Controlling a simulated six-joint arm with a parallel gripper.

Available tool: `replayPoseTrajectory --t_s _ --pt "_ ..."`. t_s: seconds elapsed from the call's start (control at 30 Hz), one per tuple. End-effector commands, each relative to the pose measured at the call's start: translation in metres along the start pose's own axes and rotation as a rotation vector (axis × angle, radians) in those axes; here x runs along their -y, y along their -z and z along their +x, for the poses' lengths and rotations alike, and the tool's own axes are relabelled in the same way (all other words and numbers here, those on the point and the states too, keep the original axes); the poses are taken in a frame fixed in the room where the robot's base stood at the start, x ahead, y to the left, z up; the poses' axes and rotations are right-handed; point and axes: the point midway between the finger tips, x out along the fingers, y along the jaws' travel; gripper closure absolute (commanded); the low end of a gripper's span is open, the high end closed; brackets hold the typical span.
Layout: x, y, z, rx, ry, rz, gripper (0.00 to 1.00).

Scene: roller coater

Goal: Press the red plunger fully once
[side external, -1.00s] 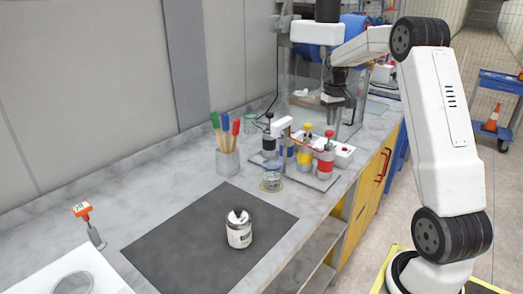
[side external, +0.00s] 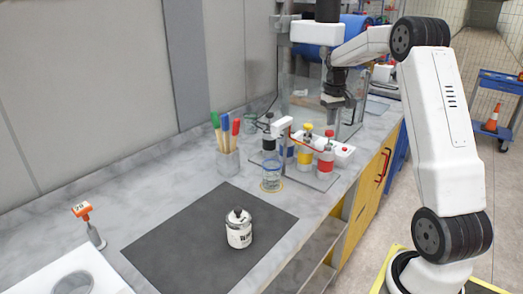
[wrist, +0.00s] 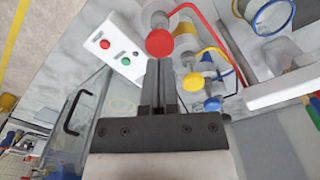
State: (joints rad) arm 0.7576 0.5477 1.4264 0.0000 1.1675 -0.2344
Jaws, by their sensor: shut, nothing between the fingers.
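The red plunger (side external: 329,133) tops a bottle with a red label (side external: 326,165), at the front of a row of pump bottles. My gripper (side external: 334,105) points down above and a little behind it in the side view, with a small gap seeming to remain. In the wrist view the round red plunger head (wrist: 159,42) lies just beyond the tips of my closed, empty fingers (wrist: 158,68). The plunger looks raised. Whether the fingertips touch it cannot be told.
Yellow (wrist: 187,30) and blue (wrist: 213,104) plungers stand beside the red one. A white button box (wrist: 115,48) with red and green buttons is close by. A glass beaker (side external: 271,178), pen holder (side external: 228,162) and jar (side external: 239,230) on a dark mat stand nearer the camera.

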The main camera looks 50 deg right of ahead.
Motion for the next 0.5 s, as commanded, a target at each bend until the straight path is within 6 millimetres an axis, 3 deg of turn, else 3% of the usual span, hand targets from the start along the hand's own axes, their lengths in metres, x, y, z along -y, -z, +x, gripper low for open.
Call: replayPoseTrajectory --t_s 0.5 --pt "0.0 -0.0001 0.0073 0.001 0.0 0.0 1.0"
